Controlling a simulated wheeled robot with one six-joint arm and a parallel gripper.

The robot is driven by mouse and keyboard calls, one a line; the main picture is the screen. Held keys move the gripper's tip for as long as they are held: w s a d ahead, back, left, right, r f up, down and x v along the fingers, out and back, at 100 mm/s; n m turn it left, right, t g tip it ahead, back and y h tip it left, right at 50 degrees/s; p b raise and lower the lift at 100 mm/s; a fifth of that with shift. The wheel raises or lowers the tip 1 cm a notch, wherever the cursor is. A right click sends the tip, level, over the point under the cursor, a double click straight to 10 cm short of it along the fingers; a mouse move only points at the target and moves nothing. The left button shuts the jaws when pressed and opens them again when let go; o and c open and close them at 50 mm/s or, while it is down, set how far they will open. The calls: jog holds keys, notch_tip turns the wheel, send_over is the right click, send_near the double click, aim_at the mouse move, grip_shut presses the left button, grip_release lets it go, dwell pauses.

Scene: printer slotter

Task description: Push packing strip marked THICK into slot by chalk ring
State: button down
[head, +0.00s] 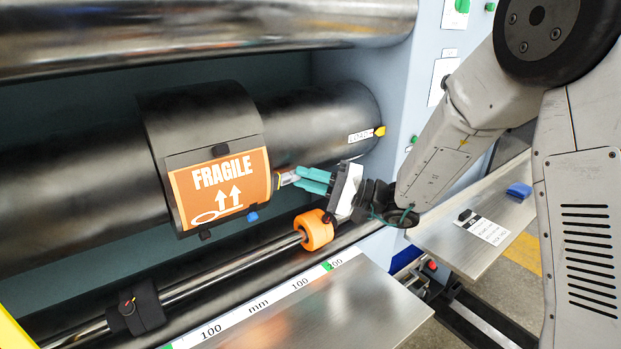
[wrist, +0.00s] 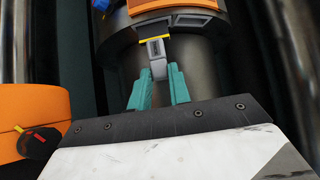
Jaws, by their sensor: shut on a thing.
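My gripper (head: 308,180) has teal fingers, shut on a small pale grey strip (head: 287,178). The strip also shows in the wrist view (wrist: 157,60) between the fingertips (wrist: 158,88), with a yellow far edge. No THICK mark is readable on it. Its far end is close to the right edge of the orange FRAGILE panel (head: 218,186); I cannot tell whether they touch. A white ring outline (head: 209,215) lies low on the panel. In the wrist view a grey-framed dark opening (wrist: 190,19) lies just beyond the strip; I cannot tell if it is the slot.
The panel sits on a black sleeve around a large dark roller (head: 70,180). An orange collar (head: 314,230) on a thin shaft is just below my gripper. A metal shelf (head: 330,310) is in front. A blue block (head: 519,191) lies at right.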

aim_at(283, 180)
jog(key=shift+s+a, duration=0.6)
jog(key=shift+a, duration=0.3)
dwell(0.6)
jog(key=c, duration=1.2)
grip_release()
jog(key=shift+c, duration=0.2)
